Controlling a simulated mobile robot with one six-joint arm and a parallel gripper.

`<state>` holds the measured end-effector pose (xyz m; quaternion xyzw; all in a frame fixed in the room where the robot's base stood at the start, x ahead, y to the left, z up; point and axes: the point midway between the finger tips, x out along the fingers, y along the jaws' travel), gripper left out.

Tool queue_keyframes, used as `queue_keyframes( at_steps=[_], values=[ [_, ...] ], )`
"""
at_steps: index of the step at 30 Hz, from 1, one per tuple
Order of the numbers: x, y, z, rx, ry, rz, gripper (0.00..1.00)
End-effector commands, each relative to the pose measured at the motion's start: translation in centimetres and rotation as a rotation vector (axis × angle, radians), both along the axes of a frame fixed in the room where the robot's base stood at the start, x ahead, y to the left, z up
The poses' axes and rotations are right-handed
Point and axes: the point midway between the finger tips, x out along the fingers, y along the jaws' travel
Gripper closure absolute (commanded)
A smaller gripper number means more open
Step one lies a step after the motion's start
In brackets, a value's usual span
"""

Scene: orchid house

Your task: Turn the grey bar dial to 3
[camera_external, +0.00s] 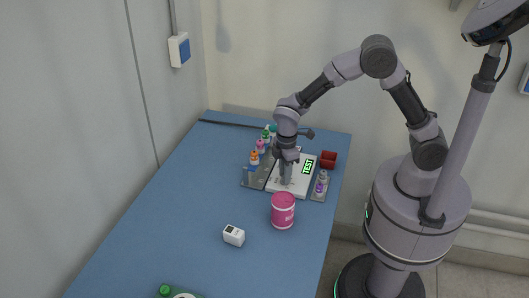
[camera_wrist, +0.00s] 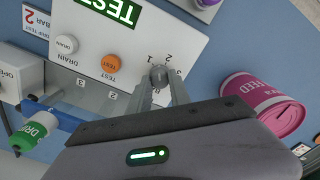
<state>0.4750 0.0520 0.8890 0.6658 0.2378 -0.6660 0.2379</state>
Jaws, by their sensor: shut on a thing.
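The grey bar dial (camera_wrist: 160,75) sits near the lower edge of a white panel (camera_wrist: 150,35) in the wrist view, with the numerals 1, 2 and 3 printed around it. My gripper (camera_wrist: 161,84) is shut on the dial, one finger on each side. The fingers partly hide the dial, and I cannot tell which numeral it points to. In the external view my gripper (camera_external: 287,178) points down at the panel (camera_external: 285,188), whose green display (camera_external: 308,166) reads TEST. The dial is hidden there.
A white DRAIN button (camera_wrist: 65,44) and an orange TEST button (camera_wrist: 110,63) are close by on the panel. A pink FEED tub (camera_external: 283,211) stands in front of it, and several bottles (camera_external: 254,158) stand left. A red container (camera_external: 328,159) is at right. The near blue tabletop is mostly clear.

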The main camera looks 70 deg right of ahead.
Motion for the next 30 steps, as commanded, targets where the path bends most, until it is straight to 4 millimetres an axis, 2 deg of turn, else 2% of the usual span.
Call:
queue_keyframes(
  at_steps=[30],
  values=[
    [-0.01,0.00,-0.07,0.000,0.000,-0.963,1.00]
  ],
)
